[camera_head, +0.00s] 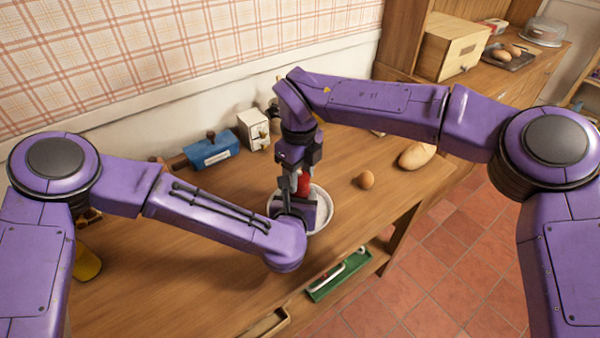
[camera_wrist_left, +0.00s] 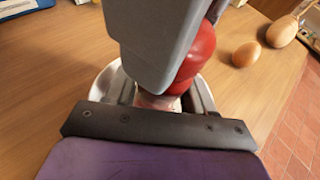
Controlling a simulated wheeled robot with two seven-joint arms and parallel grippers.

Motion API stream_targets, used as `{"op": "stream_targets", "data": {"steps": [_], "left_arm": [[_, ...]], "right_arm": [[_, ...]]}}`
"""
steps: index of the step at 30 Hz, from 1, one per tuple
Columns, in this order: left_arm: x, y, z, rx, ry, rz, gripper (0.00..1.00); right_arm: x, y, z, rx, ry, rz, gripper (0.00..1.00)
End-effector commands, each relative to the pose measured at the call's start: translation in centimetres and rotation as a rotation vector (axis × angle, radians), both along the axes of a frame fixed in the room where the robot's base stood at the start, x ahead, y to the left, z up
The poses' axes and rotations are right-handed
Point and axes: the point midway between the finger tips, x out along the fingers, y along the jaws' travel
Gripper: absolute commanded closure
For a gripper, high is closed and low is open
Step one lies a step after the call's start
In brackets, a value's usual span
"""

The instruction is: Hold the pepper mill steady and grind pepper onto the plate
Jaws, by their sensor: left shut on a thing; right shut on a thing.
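The red pepper mill (camera_head: 304,184) stands upright over the white plate (camera_head: 327,217) on the wooden table. My right gripper (camera_head: 297,178) comes down from above and is shut on the mill's upper part. My left gripper (camera_head: 297,208) is low at the plate, shut on the mill's lower part. In the left wrist view, the mill (camera_wrist_left: 198,58) is partly hidden behind a grey gripper part. The plate (camera_wrist_left: 104,84) shows on both sides of it. The mill's base and most of the plate's middle are hidden, and I cannot see any pepper.
A brown egg (camera_head: 367,180) and a larger tan, rounded item (camera_head: 416,155) lie to the right. A blue box (camera_head: 211,152) and a white box (camera_head: 252,129) stand along the wall. The table's front left is mostly clear.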

Motion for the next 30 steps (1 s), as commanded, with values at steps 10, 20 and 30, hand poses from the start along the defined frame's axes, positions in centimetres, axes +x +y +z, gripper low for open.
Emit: {"op": "stream_targets", "data": {"steps": [10,20,30], "left_arm": [[-0.25,-0.27,-0.01,0.001,0.002,-0.01,0.82],[-0.28,-0.29,-0.03,0.0,0.002,-0.011,0.82],[-0.29,-0.31,-0.03,0.0,0.002,-0.011,0.82]], "right_arm": [[0.23,0.01,0.1,0.003,-0.009,-0.317,0.81],[0.28,-0.02,0.1,0.004,-0.009,-0.547,0.81],[0.3,-0.03,0.1,0.004,-0.01,-0.654,0.81]]}}
